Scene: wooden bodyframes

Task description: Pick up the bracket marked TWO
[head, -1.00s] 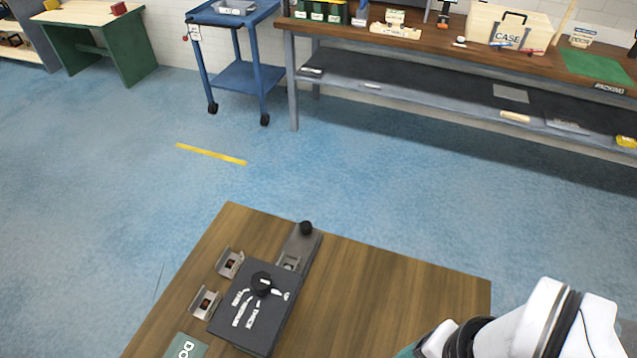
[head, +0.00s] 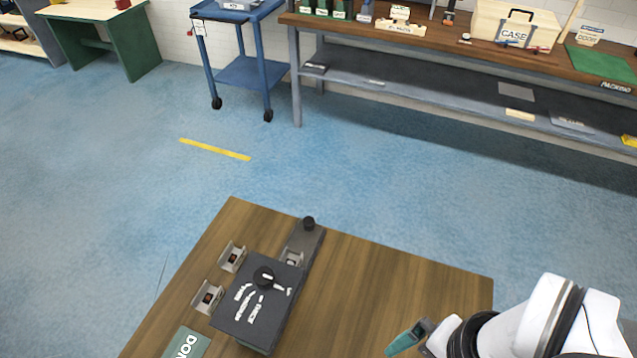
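Several small grey metal brackets show on the wooden table in the head view. One bracket (head: 232,257) lies at the left, and another bracket (head: 208,297) lies just nearer. A similar grey piece (head: 292,259) sits on a grey plate behind the dark box. Their markings are too small to read, so I cannot tell which is marked TWO. My gripper (head: 406,338) shows at the lower right as a teal tip on a white and black arm. It is apart from the brackets, to their right. Whether it is open or shut cannot be made out.
A dark box (head: 240,323) with a black knob and white lettering stands beside the brackets. A grey plate with a black knob (head: 308,223) lies behind it. A green card (head: 187,343) lies at the front left. The table's middle and right (head: 390,285) are clear.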

